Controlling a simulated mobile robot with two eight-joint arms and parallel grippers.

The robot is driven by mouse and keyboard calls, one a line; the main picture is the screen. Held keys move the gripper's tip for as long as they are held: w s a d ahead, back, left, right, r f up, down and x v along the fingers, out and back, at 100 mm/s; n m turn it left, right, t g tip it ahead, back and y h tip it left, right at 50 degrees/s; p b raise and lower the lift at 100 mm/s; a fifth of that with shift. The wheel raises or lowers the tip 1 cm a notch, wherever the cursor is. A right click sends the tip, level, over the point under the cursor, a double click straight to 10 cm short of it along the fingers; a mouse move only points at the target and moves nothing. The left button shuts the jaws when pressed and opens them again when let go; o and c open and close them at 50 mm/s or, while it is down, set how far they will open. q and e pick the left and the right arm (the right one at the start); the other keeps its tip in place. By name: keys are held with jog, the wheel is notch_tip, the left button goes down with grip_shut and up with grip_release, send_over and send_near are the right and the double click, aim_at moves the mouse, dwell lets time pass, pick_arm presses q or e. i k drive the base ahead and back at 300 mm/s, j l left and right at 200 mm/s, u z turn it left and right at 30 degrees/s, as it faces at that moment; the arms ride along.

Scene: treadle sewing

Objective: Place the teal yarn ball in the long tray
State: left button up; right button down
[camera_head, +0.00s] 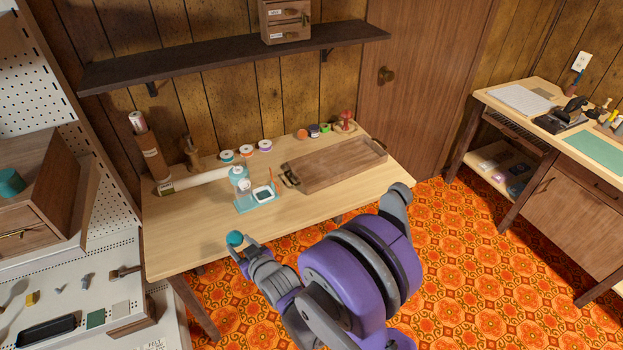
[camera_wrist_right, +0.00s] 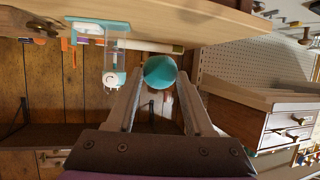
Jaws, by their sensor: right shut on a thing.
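The teal yarn ball (camera_head: 235,238) is held at the fingertips of my right gripper (camera_head: 241,249), by the front edge of the sewing table. In the right wrist view, the teal yarn ball (camera_wrist_right: 160,70) sits between the two fingers of my right gripper (camera_wrist_right: 160,85), which is shut on it. The long tray (camera_head: 335,165) is a shallow brown wooden tray with dark end handles. It lies on the right part of the table, to the right of and farther back than the ball. It looks empty. My left gripper is not in view.
A teal-based stand with a clear bottle (camera_head: 256,198) stands on the table (camera_head: 190,235) between the ball and the tray. Thread spools (camera_head: 246,150) line the back. A teal round thing (camera_head: 11,183) sits on a left cabinet. The table's front left is clear.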

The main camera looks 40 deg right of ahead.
aim_at(337, 167)
jog(key=l+u, duration=0.3)
jog(key=l, duration=1.35)
jog(key=k+l+u, duration=0.1)
jog(key=l, duration=0.25)
jog(key=k+l+u, duration=0.15)
jog(key=l, duration=0.25)
jog(key=l+u, duration=0.1)
jog(key=l, duration=0.25)
jog(key=k+l+u, duration=0.15)
jog(key=l, duration=0.15)
jog(key=k+l+u, duration=0.1)
jog(key=l, duration=0.25)
jog(key=k+l+u, duration=0.1)
jog(key=l, duration=0.2)
jog(key=k+l+u, duration=0.1)
jog(key=l, duration=0.15)
jog(key=k+l+u, duration=0.15)
jog(key=l, duration=0.15)
jog(key=l+u, duration=0.15)
jog(key=l, duration=0.3)
jog(key=k+l+u, duration=0.2)
jog(key=l, duration=0.25)
jog(key=l+u, duration=0.15)
jog(key=l, duration=0.45)
jog(key=k+l+u, duration=0.1)
jog(key=l, duration=0.5)
jog(key=k+l+u, duration=0.15)
jog(key=l, duration=0.45)
jog(key=i, duration=0.05)
